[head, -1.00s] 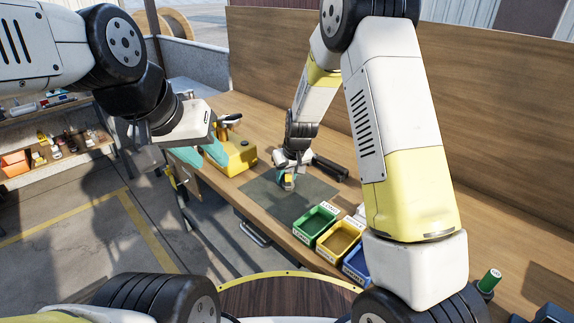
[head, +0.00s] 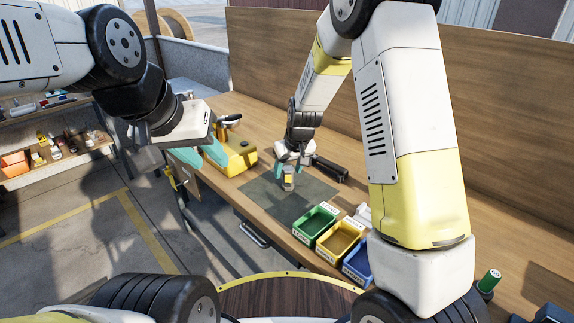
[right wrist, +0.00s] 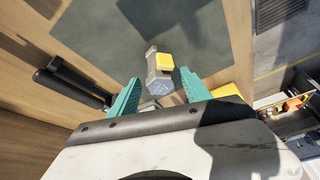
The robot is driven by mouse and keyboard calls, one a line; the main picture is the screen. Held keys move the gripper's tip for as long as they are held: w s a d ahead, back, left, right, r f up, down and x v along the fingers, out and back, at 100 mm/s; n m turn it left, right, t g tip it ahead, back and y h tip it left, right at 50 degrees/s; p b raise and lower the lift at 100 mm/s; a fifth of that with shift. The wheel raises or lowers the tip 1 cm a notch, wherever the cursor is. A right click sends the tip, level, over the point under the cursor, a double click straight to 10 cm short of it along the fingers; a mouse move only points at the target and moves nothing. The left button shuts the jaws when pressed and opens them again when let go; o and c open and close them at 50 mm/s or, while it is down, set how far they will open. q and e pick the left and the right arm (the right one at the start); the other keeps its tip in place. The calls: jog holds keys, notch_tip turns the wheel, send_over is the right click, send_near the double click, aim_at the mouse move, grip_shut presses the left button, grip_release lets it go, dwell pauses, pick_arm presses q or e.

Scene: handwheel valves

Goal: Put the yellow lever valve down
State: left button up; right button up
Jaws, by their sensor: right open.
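The yellow lever valve (head: 289,179) is a small grey metal body with a yellow lever, standing on the dark mat (head: 318,196) of the workbench. It also shows in the right wrist view (right wrist: 158,72), just beyond and between the teal fingertips. My right gripper (head: 291,171) is open, its fingers apart on either side of the valve with gaps showing. My left gripper (head: 213,164) hangs at the left, near the bench's front edge and away from the valve; its teal fingers look apart and empty.
Green (head: 314,223), yellow (head: 340,238) and blue (head: 357,262) bins stand in a row right of the mat. A black tool-like object (head: 330,168) lies behind the mat. A yellow machine (head: 238,156) stands left of it. A wooden panel (head: 480,120) backs the bench.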

jog(key=s+d+r+m, duration=0.1)
jog(key=s+d+r, duration=0.2)
jog(key=s+r, duration=0.25)
jog(key=s+d+r+y, duration=0.1)
jog(key=s+d+r, duration=0.25)
jog(key=r, duration=0.35)
jog(key=s+d+r+m, duration=0.1)
jog(key=s+d+r, duration=0.1)
jog(key=s+r, duration=0.4)
jog(key=s+d+r+m+t, duration=0.1)
jog(key=s+d+r, duration=0.1)
jog(key=s, duration=0.5)
jog(key=s+d+r+m+t, duration=0.1)
jog(key=s+d+r, duration=0.1)
jog(key=s, duration=0.4)
jog(key=shift+s+d+r+h, duration=0.3)
jog(key=shift+s+d+r, duration=0.1)
jog(key=shift+d, duration=0.25)
